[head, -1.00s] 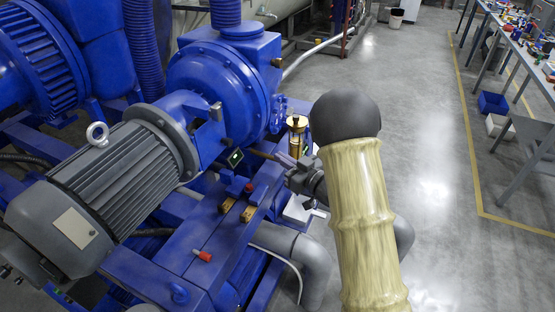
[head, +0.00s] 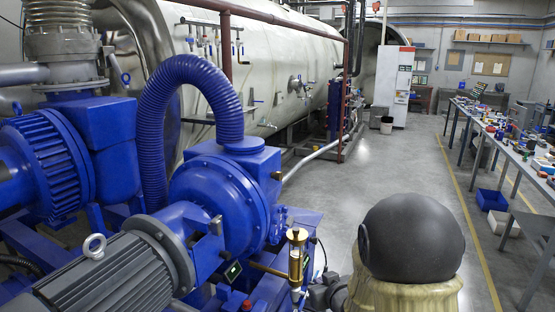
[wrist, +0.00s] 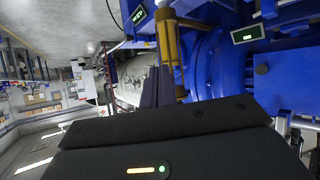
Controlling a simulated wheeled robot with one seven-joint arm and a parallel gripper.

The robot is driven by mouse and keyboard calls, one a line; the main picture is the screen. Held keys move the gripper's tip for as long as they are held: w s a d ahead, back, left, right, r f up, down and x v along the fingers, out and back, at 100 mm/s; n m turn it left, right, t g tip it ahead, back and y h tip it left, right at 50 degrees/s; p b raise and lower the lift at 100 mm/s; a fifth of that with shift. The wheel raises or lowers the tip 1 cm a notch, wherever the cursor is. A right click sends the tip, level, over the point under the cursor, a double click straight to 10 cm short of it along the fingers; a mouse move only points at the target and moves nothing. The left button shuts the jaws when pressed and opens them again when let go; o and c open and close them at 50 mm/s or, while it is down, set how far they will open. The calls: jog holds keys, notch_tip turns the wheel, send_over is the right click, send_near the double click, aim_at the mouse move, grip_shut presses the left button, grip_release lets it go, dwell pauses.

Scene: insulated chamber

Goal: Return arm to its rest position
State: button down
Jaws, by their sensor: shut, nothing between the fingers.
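My gripper (wrist: 158,86) shows in the wrist view as two dark fingers, close together and empty. They point toward the blue pump machinery and a brass cylinder (wrist: 168,38), which appears just beyond the fingertips; I cannot tell the exact gap. In the head view my arm is low and right of centre: a dark rounded joint (head: 414,238) over a pale sleeve. A part of my wrist shows at its left, beside the machine, and the fingers are not visible there. The brass cylinder (head: 296,258) stands upright on the machine, left of my arm.
The blue pump (head: 222,205) and grey motor (head: 110,275) fill the left. A large pale chamber (head: 275,65) lies behind. A cluttered workbench (head: 510,145) runs along the right, with a blue bin (head: 492,200) on the floor. Open grey floor lies between.

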jog(key=s+d+m+g+h, duration=0.1)
jog(key=s+g, duration=0.3)
jog(key=s, duration=0.7)
jog(key=s+d+f+m+g+h, duration=0.1)
jog(key=s+g, duration=0.4)
jog(key=s, duration=0.6)
jog(key=shift+d+m+h, duration=0.5)
jog(key=shift+d+m, duration=0.4)
